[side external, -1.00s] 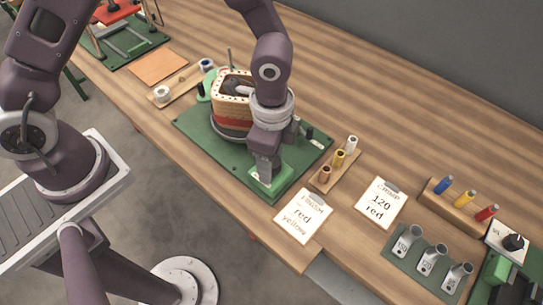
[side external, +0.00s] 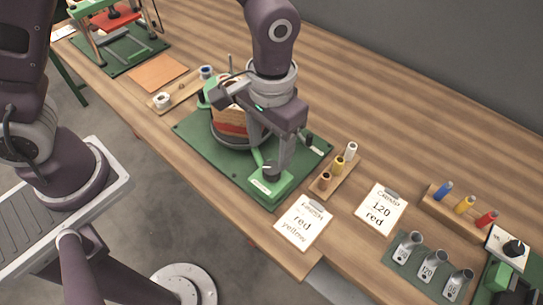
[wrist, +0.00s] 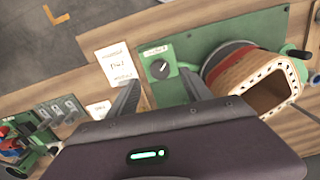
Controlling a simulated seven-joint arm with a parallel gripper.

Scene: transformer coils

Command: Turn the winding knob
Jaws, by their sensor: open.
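A black round knob (wrist: 160,69) sits on a green block (wrist: 178,50) at one end of the green winding board (side external: 190,130). In the wrist view the knob lies between and slightly beyond my fingertips, with a gap on both sides. In the side view my gripper (side external: 272,168) is over the green block (side external: 262,189), fingers pointing down, and largely hides the knob. My gripper (wrist: 160,87) is open and empty. A striped coil (side external: 228,122) with a tan top stands on the board beside my gripper, partly hidden by it; the coil also shows in the wrist view (wrist: 250,80).
Cards (side external: 304,222) (side external: 381,210) lie beside the board. A rack of small spools (side external: 335,176) stands close to the green block. Further right are metal tubes (side external: 430,262), coloured pegs (side external: 464,205) and another box with a black knob (side external: 513,247).

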